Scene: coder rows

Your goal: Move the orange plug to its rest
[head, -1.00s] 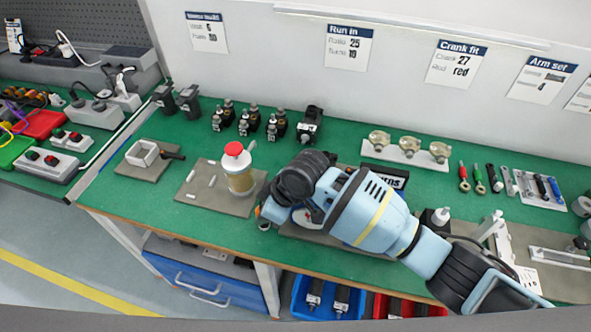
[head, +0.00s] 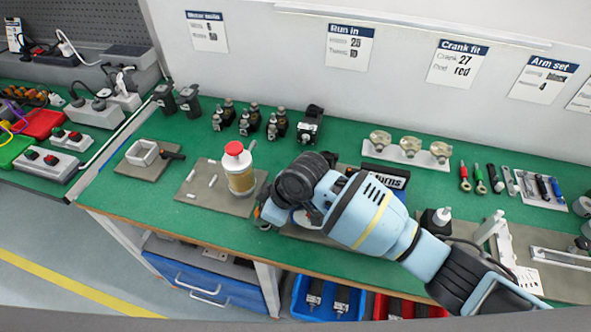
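My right arm reaches in from the right, and its gripper (head: 263,216) points down at the bench's front edge, right of the jar. My own wrist hides most of the gripper, so I cannot tell its opening. A small orange spot (head: 257,212) shows beside the fingers; I cannot tell whether it is the orange plug or whether it is held. No rest for it can be made out clearly. A round pale thing (head: 301,218) is partly hidden behind the wrist. My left gripper is not in view.
A red-capped jar (head: 239,170) stands on a grey mat (head: 200,204) left of my gripper. A white square tray (head: 142,153) lies farther left. Small engines (head: 272,125) stand behind. A rack with brass parts (head: 410,150) is at the back. Blue and red bins (head: 327,297) hang below.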

